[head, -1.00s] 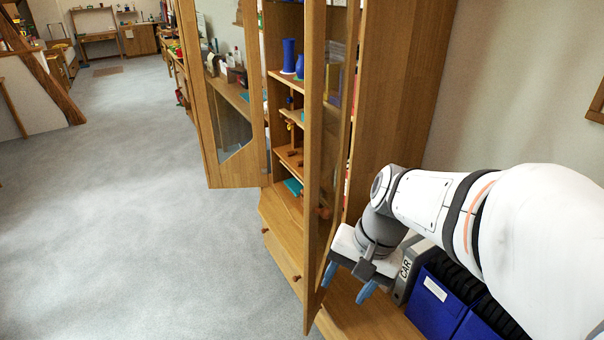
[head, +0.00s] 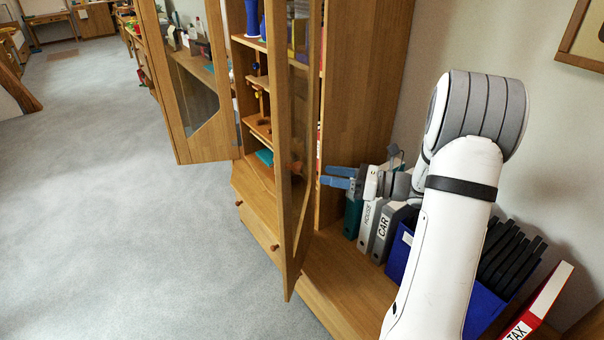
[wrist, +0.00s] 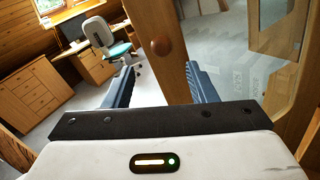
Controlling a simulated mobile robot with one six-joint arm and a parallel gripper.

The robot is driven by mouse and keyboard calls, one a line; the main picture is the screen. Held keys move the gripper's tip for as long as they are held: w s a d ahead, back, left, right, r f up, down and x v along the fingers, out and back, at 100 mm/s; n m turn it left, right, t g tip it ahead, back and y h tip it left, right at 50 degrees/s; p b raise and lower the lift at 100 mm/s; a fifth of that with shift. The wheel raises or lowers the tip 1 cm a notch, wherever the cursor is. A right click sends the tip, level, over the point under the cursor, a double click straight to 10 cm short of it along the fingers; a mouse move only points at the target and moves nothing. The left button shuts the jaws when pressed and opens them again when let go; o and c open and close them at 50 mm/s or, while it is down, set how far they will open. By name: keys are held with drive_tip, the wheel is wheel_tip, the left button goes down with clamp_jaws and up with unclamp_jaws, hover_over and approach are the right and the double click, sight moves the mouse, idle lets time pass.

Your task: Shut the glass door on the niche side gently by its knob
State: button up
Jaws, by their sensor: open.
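The near glass door (head: 283,110) has a wooden frame and stands open, jutting out from the shelf cabinet beside the niche. Its round wooden knob (head: 297,166) shows in the head view. In the wrist view the knob (wrist: 161,47) sits on the wooden door frame (wrist: 150,22), ahead of my gripper and between the lines of its fingers. My gripper (head: 335,177) is open and empty, on the niche side of the door. Its blue fingers point left toward the knob, apart from it. In the wrist view the fingers of my gripper (wrist: 163,85) are spread wide.
A second glass door (head: 190,90) stands open farther left. Grey binders (head: 382,232), a blue file box (head: 400,256) and a red binder (head: 538,305) stand on the low wooden niche shelf (head: 335,275). The grey floor (head: 120,200) left of the doors is clear.

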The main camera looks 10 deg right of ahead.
sight(302, 170)
drive_tip(key=x, duration=0.7)
drive_tip(key=shift+w+a, duration=0.25)
drive_tip(key=shift+c, duration=0.2)
clamp_jaws()
drive_tip(key=shift+a, duration=0.1)
